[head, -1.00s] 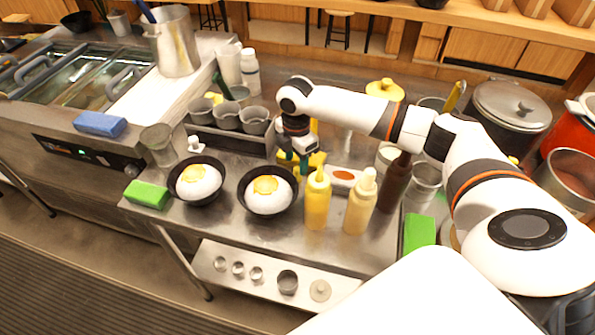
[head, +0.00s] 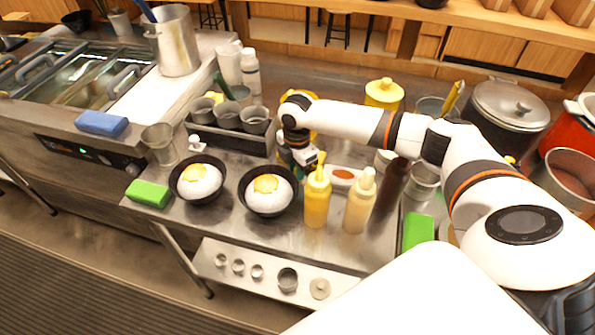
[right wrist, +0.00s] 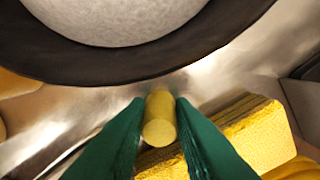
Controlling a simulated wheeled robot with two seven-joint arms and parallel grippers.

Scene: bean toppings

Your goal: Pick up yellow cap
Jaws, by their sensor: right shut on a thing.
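The yellow cap (right wrist: 160,118) is a small yellow cylinder between the green fingers of my right gripper (right wrist: 160,112) in the right wrist view. The fingers are shut on it, one on each side. The cap cannot be made out clearly there. My left gripper is not in view.
A black rice bowl (head: 248,204) is close to the gripper. A yellow sponge-like block (right wrist: 240,128) lies beside the fingers. A yellow squeeze bottle (head: 317,202) and a cream one (head: 359,207) stand at the right. A grey cup tray (head: 228,141) is behind.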

